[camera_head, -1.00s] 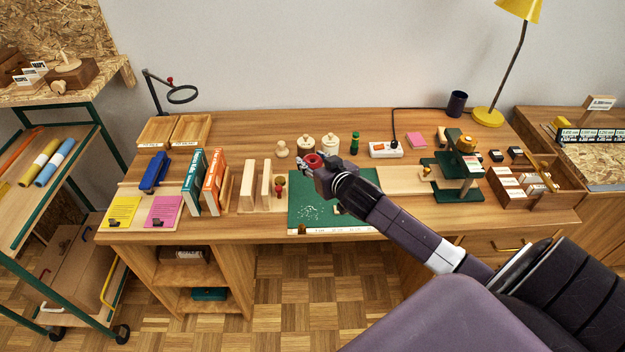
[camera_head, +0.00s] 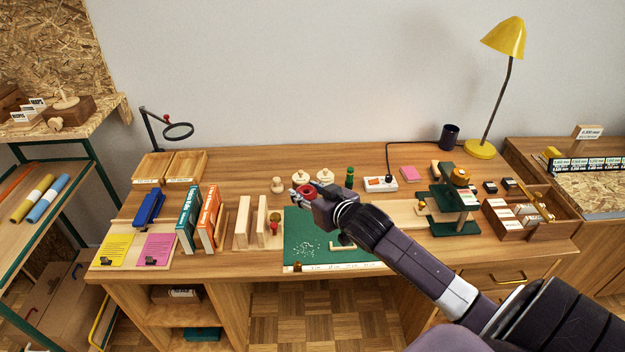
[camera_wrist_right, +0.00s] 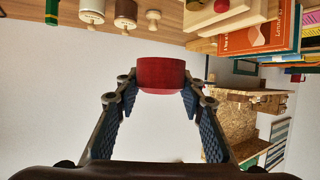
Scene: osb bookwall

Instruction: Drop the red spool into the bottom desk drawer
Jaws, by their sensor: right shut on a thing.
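The red spool (camera_wrist_right: 161,75) is between the fingertips of my right gripper (camera_wrist_right: 160,98), which is shut on it. In the head view the right gripper (camera_head: 312,194) holds the red spool (camera_head: 307,190) above the green cutting mat on the desk. The desk (camera_head: 385,155) has a drawer front with a brass handle (camera_head: 508,278) at its lower right, partly hidden by my right arm. I cannot see a lower drawer there. My left gripper is not in view.
Books (camera_head: 209,216) and wooden blocks stand left of the green mat (camera_head: 299,250). Jars and a power strip (camera_head: 380,184) are behind the gripper. A green press (camera_head: 452,207) and a divided wooden tray (camera_head: 536,226) stand at the right. Parquet floor shows below the desk.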

